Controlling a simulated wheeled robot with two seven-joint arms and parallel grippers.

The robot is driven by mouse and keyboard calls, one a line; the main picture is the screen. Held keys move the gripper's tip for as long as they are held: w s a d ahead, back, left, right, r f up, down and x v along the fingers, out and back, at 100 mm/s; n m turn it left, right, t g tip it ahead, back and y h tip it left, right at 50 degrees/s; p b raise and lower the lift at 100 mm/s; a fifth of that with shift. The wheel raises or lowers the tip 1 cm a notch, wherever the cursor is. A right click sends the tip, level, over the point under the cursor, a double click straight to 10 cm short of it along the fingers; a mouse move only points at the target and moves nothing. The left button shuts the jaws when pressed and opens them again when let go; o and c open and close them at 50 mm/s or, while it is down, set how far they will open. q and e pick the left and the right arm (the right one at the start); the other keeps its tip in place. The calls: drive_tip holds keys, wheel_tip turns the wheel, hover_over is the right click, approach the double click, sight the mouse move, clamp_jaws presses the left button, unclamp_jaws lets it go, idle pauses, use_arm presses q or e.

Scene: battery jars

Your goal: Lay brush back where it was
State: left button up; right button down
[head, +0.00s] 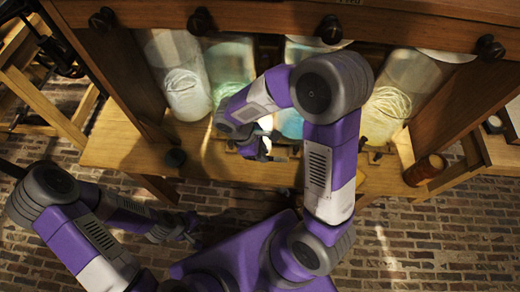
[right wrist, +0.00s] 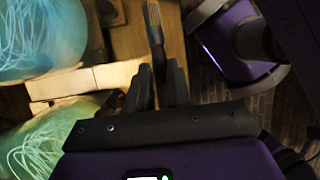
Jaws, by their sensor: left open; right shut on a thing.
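In the right wrist view the brush (right wrist: 153,22) shows as a narrow brown piece with a ribbed end, reaching up from between the fingers of my right gripper (right wrist: 159,75). The gripper is shut on it. In the head view my right gripper (head: 264,150) is over the front part of the wooden bench top (head: 115,148), before the jars. The brush cannot be made out clearly there, and my own arm hides part of the area. My left gripper (head: 187,232) is open and empty, low in front of the bench.
Large glass jars stand along the back of the bench: a whitish one (head: 185,85), a greenish one (head: 230,65) and a yellowish one (head: 395,105). A reddish-brown cylinder (head: 425,170) lies at the right front edge.

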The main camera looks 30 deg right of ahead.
wheel_tip(320, 180, down, 10)
drive_tip(key=b, duration=0.8)
drive_tip(key=c, duration=0.9)
unclamp_jaws()
drive_tip(key=shift+c, duration=0.2)
drive_tip(key=shift+r, duration=0.1)
drive_tip(key=p+v, duration=0.3)
drive_tip(key=v, duration=0.4)
drive_tip(key=shift+w+a+r, duration=0.1)
drive_tip(key=shift+r, duration=0.1)
